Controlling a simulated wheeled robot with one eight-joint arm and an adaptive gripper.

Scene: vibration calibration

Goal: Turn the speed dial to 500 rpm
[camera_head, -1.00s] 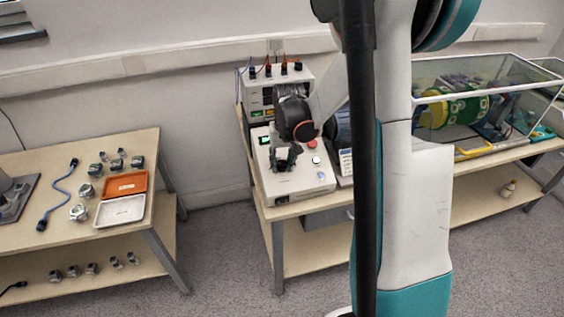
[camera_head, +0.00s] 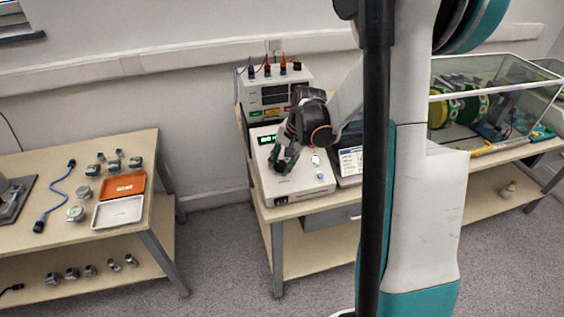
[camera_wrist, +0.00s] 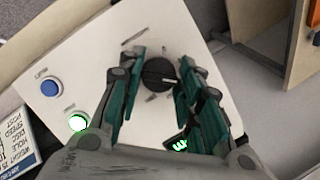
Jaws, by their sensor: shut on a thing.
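The speed dial (camera_wrist: 157,74) is a round black knob with a pale pointer line, on the white control box (camera_head: 300,183). In the wrist view my gripper (camera_wrist: 160,72) has its two green-padded fingers on either side of the dial, shut on it. In the head view my gripper (camera_head: 281,163) reaches down onto the box top and hides the dial. A green lit display (camera_wrist: 178,145) on the box is partly covered by a finger in the wrist view. Its digits cannot be read.
A blue button (camera_wrist: 50,87) and a lit green button (camera_wrist: 78,122) are on the panel beside the gripper. An instrument with cables (camera_head: 272,90) stands behind the box. A panel with a printed label (camera_head: 350,160) is right of it. A glass-covered rig (camera_head: 490,100) stands further right.

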